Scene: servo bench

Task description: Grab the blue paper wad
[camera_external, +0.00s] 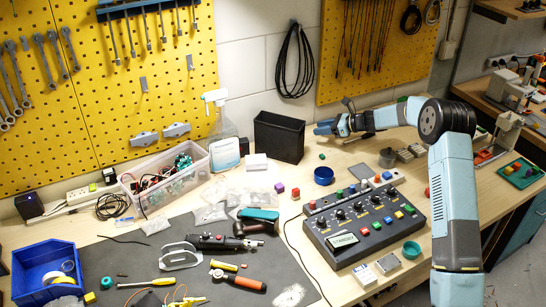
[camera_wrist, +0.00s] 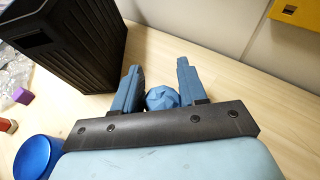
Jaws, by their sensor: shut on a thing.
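The blue paper wad (camera_wrist: 162,98) is a crumpled ball low between the two blue fingers of my gripper (camera_wrist: 159,80) in the wrist view. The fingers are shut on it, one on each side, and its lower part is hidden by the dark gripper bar. In the external view my gripper (camera_external: 325,128) is low over the back of the bench, right of the black bin. I cannot make out the wad apart from the blue fingers there.
The black bin (camera_external: 279,137) stands close to the left of my gripper; it also fills the upper left of the wrist view (camera_wrist: 70,45). A blue round container (camera_external: 324,175) and a control box with buttons (camera_external: 366,222) stand in front. The wall is close behind.

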